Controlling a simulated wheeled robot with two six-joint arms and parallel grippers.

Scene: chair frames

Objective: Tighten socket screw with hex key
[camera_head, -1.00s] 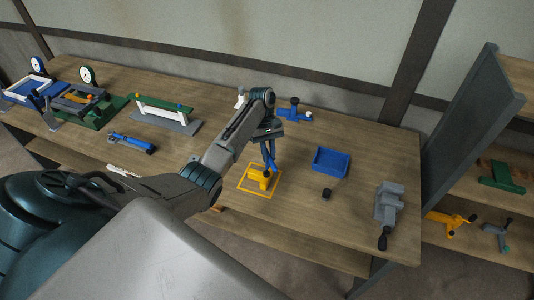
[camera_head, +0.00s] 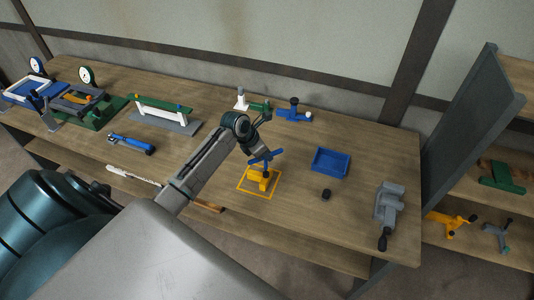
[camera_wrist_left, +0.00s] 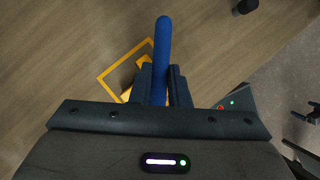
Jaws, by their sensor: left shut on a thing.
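A blue hex key (camera_head: 272,154) stands over a small yellow block (camera_head: 264,178) inside a yellow square outline (camera_head: 243,188) on the bench. Its long arm lies crosswise, and a blue part goes down toward the block. My left gripper (camera_head: 256,148) is shut on the hex key. In the left wrist view the hex key's blue bar (camera_wrist_left: 162,45) runs between the two dark fingers (camera_wrist_left: 162,85) and past their tips. The yellow block (camera_wrist_left: 130,88) is partly hidden behind the fingers there. I cannot make out the socket screw. My right gripper is not in view.
A blue tray (camera_head: 331,162) and a small black piece (camera_head: 326,194) lie to the right, with a grey vise (camera_head: 389,205) beyond. A blue clamp-like tool (camera_head: 293,112) and a green-and-white piece (camera_head: 254,105) stand behind.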

